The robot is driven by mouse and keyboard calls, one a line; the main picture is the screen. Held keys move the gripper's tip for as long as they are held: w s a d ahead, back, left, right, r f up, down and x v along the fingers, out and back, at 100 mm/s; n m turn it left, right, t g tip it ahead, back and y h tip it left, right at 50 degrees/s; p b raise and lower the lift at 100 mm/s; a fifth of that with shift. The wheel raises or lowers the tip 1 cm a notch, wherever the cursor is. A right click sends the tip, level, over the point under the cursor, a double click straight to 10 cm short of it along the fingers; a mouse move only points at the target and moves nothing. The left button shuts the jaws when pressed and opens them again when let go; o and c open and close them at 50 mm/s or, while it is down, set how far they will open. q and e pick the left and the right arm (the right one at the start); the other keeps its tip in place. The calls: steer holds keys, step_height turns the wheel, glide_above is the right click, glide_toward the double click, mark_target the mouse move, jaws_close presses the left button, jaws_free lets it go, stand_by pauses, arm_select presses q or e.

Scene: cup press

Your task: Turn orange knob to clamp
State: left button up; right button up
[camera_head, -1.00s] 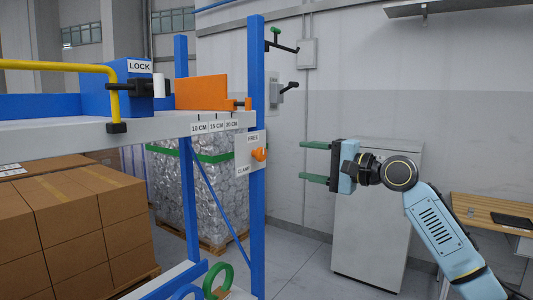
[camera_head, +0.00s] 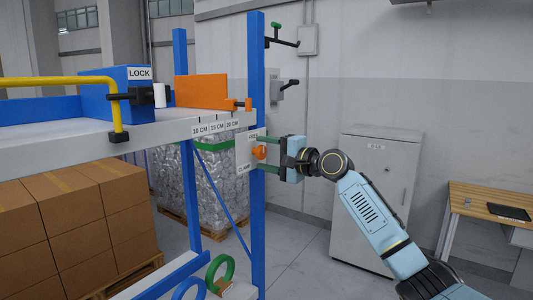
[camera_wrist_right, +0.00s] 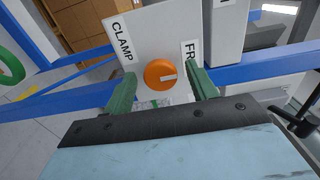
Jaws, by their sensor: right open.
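The orange knob (camera_head: 259,152) sits on a white panel (camera_head: 243,155) on the blue post, with a FREE label above it and a CLAMP label below. My right gripper (camera_head: 266,153) is open, with its green fingers above and below the knob. In the right wrist view the knob (camera_wrist_right: 160,74) lies between the two green fingertips (camera_wrist_right: 163,86), with a gap on each side. Its white mark points toward the FREE label (camera_wrist_right: 191,53); the CLAMP label (camera_wrist_right: 123,42) is at the other side. My left gripper is not in view.
The blue post (camera_head: 257,90) stands right beside the panel. The white shelf (camera_head: 90,136) carries an orange block (camera_head: 202,92) and a blue LOCK block (camera_head: 118,78). A grey cabinet (camera_head: 375,200) stands behind my right arm. Green and blue rings (camera_head: 219,270) are below.

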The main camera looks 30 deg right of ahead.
steer(key=c, duration=1)
steer(key=shift+n, duration=0.4)
steer(key=n+b, duration=0.2)
steer(key=n, duration=0.1)
steer(key=n+b, duration=0.2)
steer(key=n, duration=0.3)
steer(key=n+b, duration=0.1)
steer(key=n, duration=0.3)
steer(key=shift+n+b, duration=0.3)
steer(key=shift+b, duration=0.05)
steer(key=shift+n+b, duration=0.65)
steer(key=shift+n, duration=1.65)
